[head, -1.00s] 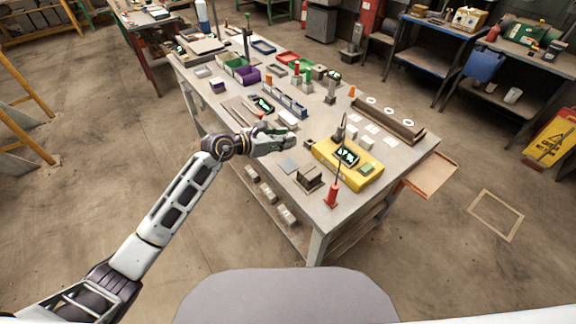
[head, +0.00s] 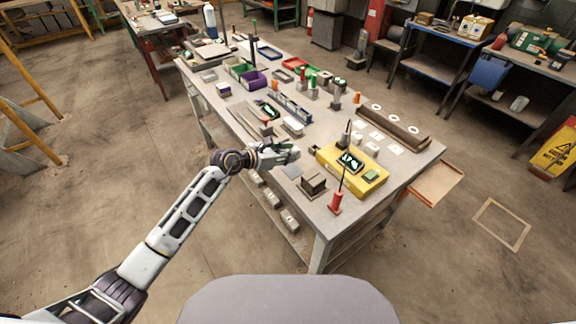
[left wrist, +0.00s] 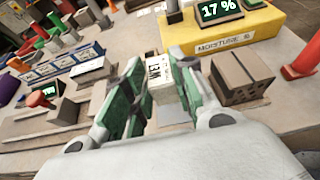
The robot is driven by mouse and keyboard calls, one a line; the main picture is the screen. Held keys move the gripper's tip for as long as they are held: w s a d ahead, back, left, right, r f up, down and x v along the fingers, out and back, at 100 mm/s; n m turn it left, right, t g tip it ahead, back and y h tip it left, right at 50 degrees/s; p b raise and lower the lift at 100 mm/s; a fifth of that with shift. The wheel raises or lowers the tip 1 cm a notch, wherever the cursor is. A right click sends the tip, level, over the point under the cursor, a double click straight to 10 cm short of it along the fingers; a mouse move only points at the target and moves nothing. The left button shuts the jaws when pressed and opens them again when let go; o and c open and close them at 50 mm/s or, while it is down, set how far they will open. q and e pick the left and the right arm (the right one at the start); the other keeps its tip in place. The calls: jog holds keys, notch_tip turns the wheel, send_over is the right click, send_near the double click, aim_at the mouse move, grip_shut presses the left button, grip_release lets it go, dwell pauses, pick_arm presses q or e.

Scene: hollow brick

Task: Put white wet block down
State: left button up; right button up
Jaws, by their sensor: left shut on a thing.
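My left gripper (head: 294,154) is low over the near side of the workbench (head: 345,225). In the left wrist view its green-padded fingers (left wrist: 155,90) are shut on a white block (left wrist: 158,72) with dark lettering that reads WET. The fingers cover part of the block. A flat grey square (left wrist: 174,114) shows just below the block and fingers; I cannot tell whether they touch. In the head view this grey square (head: 292,171) lies near the bench's front edge, beside the gripper. My right gripper is not in view.
A brown hollow brick (head: 313,185) stands right of the grey square. Beyond it is a yellow moisture meter (head: 350,172), reading 17 % in the left wrist view (left wrist: 232,36). A red-based probe (head: 336,202) stands near the front corner. Blocks and bins fill the back.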

pick_arm(q)
jog(key=shift+f, duration=1.15)
jog(key=shift+f, duration=1.85)
jog(key=shift+f, duration=0.2)
jog(key=o, duration=0.9)
jog(key=shift+c, duration=0.2)
jog(key=shift+o, duration=0.3)
jog(key=shift+r, duration=0.2)
